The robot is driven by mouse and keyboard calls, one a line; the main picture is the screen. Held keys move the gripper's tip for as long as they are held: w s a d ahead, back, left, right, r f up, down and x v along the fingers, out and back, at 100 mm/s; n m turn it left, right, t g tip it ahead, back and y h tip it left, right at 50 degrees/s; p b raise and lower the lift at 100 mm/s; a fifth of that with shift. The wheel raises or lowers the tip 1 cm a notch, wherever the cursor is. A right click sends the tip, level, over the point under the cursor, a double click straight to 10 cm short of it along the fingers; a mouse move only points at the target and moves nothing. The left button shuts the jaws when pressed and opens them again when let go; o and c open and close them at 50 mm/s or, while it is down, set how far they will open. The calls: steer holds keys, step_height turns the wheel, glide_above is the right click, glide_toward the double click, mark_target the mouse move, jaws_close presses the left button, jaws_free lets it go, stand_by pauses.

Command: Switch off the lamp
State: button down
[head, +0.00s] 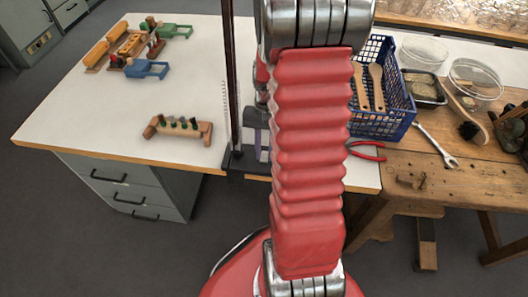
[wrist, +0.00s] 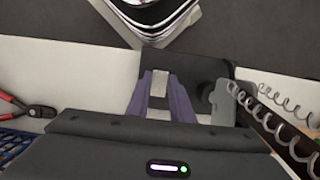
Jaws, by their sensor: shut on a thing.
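The lamp shows as a dark upright post (head: 231,75) with a thin spring beside it, on a dark base (head: 233,163) at the table's front edge. Its head is out of view, so I cannot see whether it is lit. In the wrist view the lamp's base (wrist: 205,72) and coiled springs (wrist: 282,105) are at the right. My gripper (wrist: 160,76) has purple fingers, shut on a small pale piece (wrist: 160,85) at the base. I cannot tell clearly whether this is the switch. In the head view my arm partly hides the gripper (head: 257,128).
A wrench (head: 437,146) lies on the wooden bench.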

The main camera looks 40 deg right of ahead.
steer(key=shift+d, duration=0.1)
steer(key=c, duration=1.6)
jaws_free()
steer(key=shift+o, duration=0.2)
steer(key=v, duration=1.3)
steer(key=shift+r, duration=0.3)
